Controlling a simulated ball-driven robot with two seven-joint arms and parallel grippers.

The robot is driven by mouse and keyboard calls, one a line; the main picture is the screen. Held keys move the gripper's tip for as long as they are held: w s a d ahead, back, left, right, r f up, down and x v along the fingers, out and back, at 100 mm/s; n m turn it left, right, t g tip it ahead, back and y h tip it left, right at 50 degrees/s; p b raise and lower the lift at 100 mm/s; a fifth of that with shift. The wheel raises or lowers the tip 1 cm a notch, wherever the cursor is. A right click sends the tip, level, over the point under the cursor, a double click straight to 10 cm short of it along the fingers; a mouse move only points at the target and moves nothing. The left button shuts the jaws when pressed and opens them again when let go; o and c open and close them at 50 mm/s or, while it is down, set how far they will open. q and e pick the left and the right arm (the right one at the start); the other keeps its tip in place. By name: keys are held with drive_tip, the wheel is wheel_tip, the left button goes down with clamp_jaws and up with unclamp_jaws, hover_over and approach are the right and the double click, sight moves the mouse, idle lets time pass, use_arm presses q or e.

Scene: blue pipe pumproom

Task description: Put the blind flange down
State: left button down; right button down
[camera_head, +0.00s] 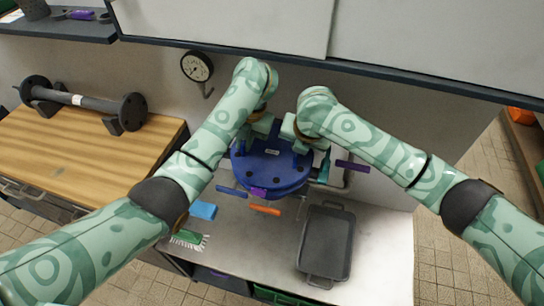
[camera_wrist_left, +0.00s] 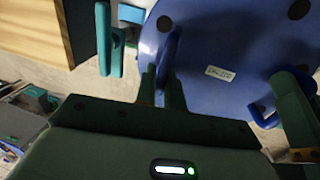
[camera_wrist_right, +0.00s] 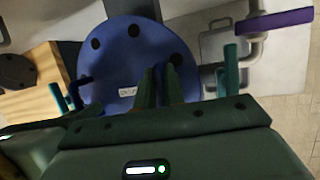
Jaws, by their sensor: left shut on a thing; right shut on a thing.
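The blind flange is a round blue disc (camera_head: 272,172) with dark bolt holes, a small white label and upright blue handles. It shows in the middle of the head view, over the rear of the metal bench. My left gripper (camera_head: 268,134) is shut on one flange handle; in the left wrist view its fingers (camera_wrist_left: 163,92) close around that handle. My right gripper (camera_head: 297,138) is shut on the other handle, as the right wrist view shows at its fingers (camera_wrist_right: 164,86). The arms hide the flange's far edge. I cannot tell whether its underside touches anything.
A grey tray (camera_head: 326,243), a blue block (camera_head: 203,211), a green brush (camera_head: 187,238) and an orange tool (camera_head: 265,210) are on the bench. A purple valve lever (camera_head: 352,166) is right of the flange. A wooden worktop (camera_head: 80,165) holds a dark flanged pipe (camera_head: 82,101).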

use_arm(q)
drive_tip(key=shift+f, duration=0.4)
use_arm(e)
drive_tip(key=shift+f, duration=0.4)
use_arm(q)
drive_tip(key=c, duration=1.9)
unclamp_jaws()
drive_tip(key=shift+f, duration=0.2)
use_arm(e)
drive_tip(key=c, duration=1.9)
unclamp_jaws()
drive_tip(key=shift+f, duration=0.25)
use_arm(q)
drive_tip(key=o, duration=0.4)
use_arm(e)
drive_tip(key=o, duration=0.4)
use_arm(q)
drive_tip(key=shift+r, duration=0.1)
